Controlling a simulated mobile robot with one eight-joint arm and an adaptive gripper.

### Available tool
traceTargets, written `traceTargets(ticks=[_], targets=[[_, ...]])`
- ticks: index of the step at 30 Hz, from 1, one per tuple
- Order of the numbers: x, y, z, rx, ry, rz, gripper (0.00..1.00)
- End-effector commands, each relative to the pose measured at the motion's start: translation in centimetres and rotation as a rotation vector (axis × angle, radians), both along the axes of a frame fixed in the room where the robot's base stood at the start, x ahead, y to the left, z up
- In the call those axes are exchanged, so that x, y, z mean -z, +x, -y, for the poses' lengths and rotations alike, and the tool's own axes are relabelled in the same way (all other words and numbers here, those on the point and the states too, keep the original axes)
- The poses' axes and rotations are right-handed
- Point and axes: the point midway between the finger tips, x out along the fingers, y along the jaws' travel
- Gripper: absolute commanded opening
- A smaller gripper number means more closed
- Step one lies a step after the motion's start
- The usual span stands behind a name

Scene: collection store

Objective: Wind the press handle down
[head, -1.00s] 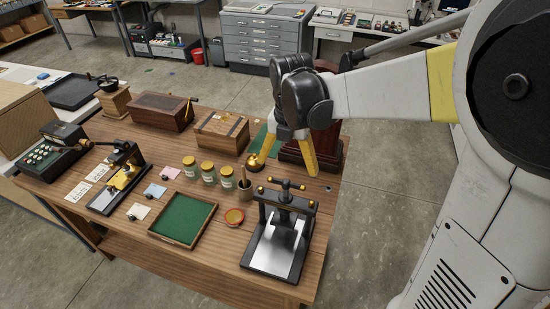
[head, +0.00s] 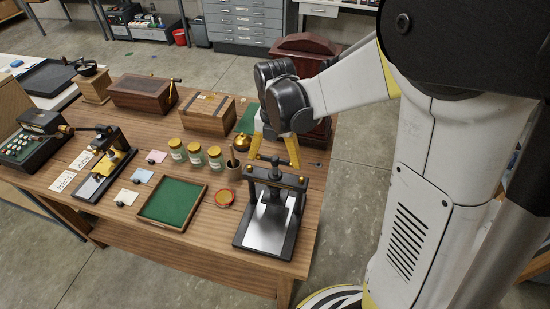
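The press (head: 268,218) stands near the front right of the wooden table, with a dark frame and a shiny metal bed. Its dark handle (head: 275,160) is a short crossbar on top of the upright screw, above the frame's top beam. My gripper (head: 275,164) is open above the press, its two yellow fingers pointing down. In the picture one finger is on each side of the handle. I cannot tell whether either finger touches it, or how their depths compare. Nothing shows held between the fingers.
A brass bell (head: 243,143) and several jars (head: 196,155) stand behind. A dark red wooden case (head: 318,125) stands behind my gripper.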

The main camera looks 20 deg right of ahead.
Motion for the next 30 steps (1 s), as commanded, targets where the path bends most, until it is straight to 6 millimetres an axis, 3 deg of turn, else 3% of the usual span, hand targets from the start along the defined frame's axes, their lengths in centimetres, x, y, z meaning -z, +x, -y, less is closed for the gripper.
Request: traceTargets(ticks=[14, 30], targets=[[0.09, -0.08, 0.06, 0.153, -0.002, -0.001, 0.61], [0.13, -0.11, 0.07, 0.650, -0.002, -0.002, 0.61]])
